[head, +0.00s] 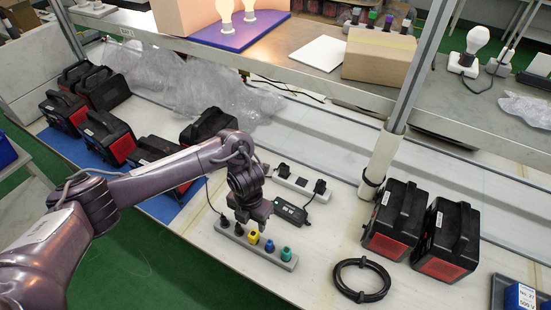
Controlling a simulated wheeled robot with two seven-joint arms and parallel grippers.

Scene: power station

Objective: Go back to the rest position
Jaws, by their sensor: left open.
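My left gripper (250,217) is at the end of the purple-grey arm that comes in from the left. It points down just above the grey strip (226,235) with the black, yellow, blue and green plugs. It is open, and I see nothing held in it. The fingertips are small, and I cannot tell whether they touch a plug. My right gripper is out of view.
Black power stations with red panels (115,150) stand left on a blue mat; two more (401,215) stand right. A black cable coil (361,280), a white power strip (295,183) and a black adapter (291,211) lie nearby. A post (385,150) and upper shelf stand behind.

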